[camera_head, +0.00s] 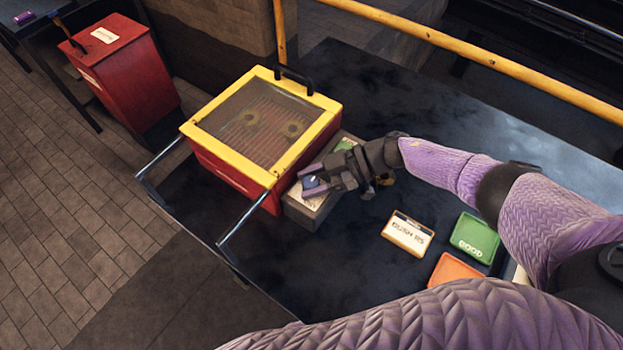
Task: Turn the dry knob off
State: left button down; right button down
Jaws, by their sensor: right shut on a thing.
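A grey control box (309,213) stands against the right side of a red and yellow machine with a mesh lid. A dark blue knob (311,182) sits on top of the box near its front end. My right gripper (313,184) reaches in from the right and is shut on the knob, with its purple-tipped fingers on either side. The gripper hides part of the knob and the box top, so I cannot read the knob's setting. A green patch (346,144) shows at the box's far end. My left gripper is not in view.
The machine (232,175) has a black lid handle and two metal bars sticking out in front. A white-and-orange labelled tray (408,234), a green "GOOD" tray (475,238) and an orange tray (453,270) lie on the dark table (372,270). A yellow rail (470,56) runs behind. A red bin (122,75) stands left.

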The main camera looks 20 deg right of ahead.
jog(key=shift+c, duration=2.4)
grip_release()
jog(key=v, duration=0.9)
jog(key=shift+d+r, duration=0.25)
jog(key=shift+d, duration=0.1)
